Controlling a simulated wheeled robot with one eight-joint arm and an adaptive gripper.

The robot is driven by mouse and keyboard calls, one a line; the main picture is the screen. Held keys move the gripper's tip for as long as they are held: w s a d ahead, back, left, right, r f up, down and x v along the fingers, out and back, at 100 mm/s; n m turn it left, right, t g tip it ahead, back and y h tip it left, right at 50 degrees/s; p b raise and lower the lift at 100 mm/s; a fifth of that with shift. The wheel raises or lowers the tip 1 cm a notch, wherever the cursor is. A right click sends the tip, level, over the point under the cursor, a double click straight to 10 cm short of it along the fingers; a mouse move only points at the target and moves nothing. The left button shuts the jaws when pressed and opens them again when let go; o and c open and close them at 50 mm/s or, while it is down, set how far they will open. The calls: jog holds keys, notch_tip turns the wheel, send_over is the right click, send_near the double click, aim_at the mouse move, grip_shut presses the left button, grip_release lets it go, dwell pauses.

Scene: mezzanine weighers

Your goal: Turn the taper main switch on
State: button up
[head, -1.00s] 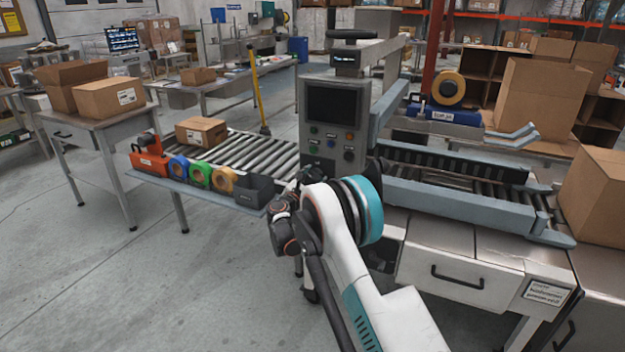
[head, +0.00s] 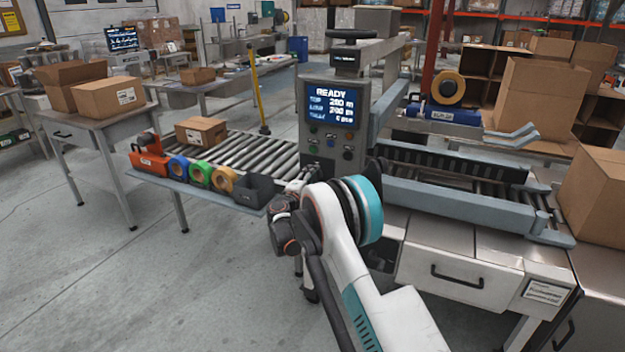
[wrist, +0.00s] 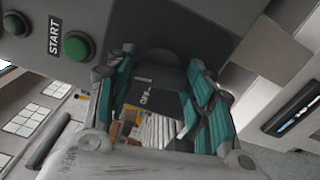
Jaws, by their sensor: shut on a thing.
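The taper's control panel (head: 332,125) stands upright beside the roller conveyor. Its screen (head: 331,103) is lit blue and reads READY with a few lines of figures. My gripper (head: 300,180) is at the panel's lower left and partly hidden by my arm. A green button (wrist: 77,46) marked START is at upper left.
A shelf with tape rolls (head: 201,174), an orange dispenser (head: 150,163) and a dark bin (head: 254,190) adjoins the gripper's left. A carton (head: 201,131) sits on the rollers. The taper's side rails (head: 455,207) lie to the right. Floor at left is clear.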

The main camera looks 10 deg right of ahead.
jog(key=shift+m, duration=1)
jog(key=shift+f, duration=0.1)
jog(key=o, duration=1.1)
jog(key=shift+c, duration=0.2)
jog(key=shift+s, duration=0.1)
jog(key=v, duration=1.2)
